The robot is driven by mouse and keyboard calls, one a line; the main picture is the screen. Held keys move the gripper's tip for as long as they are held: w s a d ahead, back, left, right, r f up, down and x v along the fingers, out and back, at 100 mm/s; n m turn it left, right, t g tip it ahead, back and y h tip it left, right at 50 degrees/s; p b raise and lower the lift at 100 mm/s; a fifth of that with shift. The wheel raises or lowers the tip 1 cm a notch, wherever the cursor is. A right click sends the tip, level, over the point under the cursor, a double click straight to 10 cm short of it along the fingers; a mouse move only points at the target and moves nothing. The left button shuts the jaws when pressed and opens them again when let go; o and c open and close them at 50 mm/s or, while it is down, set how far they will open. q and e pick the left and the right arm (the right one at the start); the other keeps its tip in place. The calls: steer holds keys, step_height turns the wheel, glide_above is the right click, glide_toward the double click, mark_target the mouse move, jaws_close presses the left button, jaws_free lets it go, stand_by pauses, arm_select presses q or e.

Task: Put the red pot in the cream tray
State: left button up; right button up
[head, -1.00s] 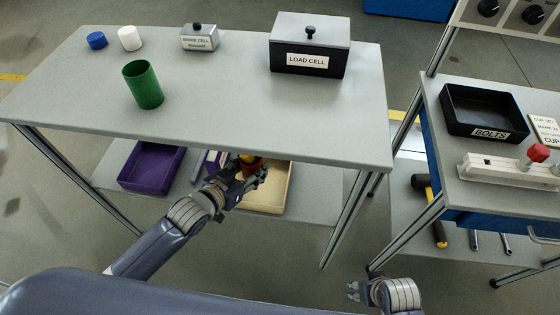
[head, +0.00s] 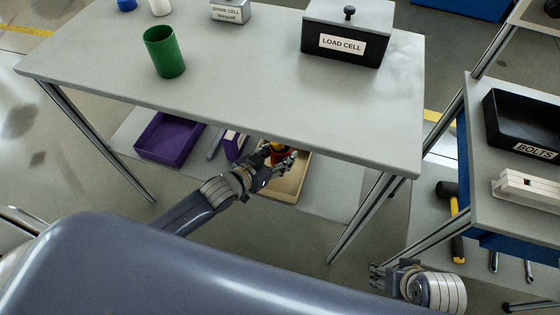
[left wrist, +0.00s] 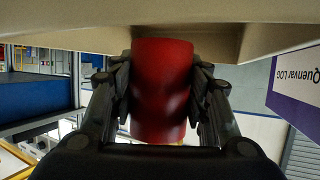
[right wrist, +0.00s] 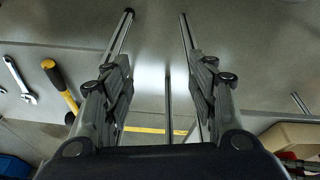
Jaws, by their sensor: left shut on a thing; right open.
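The red pot (left wrist: 162,90) is between the fingers of my left gripper (left wrist: 162,100), which is shut on it. In the head view the pot (head: 279,151) and the left gripper (head: 280,158) are at the cream tray (head: 290,183), on the lower shelf under the grey table. The tray also shows across the top of the left wrist view (left wrist: 60,30). The fingers partly hide the pot, and I cannot tell whether it touches the tray floor. My right gripper (head: 377,275) is open and empty, low beside the right-hand bench; its fingers show in the right wrist view (right wrist: 162,85).
The grey tabletop (head: 240,95) overhangs the shelf. A purple bin (head: 170,140) and a purple-and-white box (head: 235,145) stand left of the tray. A table leg (head: 355,218) is to its right. A yellow-handled hammer (head: 455,225) lies under the right-hand bench.

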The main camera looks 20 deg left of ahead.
mark_target(280, 161)
arm_select(q)
steer(key=shift+f+b, duration=0.5)
steer(key=shift+f, duration=1.1)
arm_select(e)
steer(key=v, duration=0.4)
steer(key=shift+d, duration=0.1)
steer(key=shift+f, duration=0.1)
arm_select(q)
steer(key=o, duration=0.8)
steer(key=shift+f, duration=0.15)
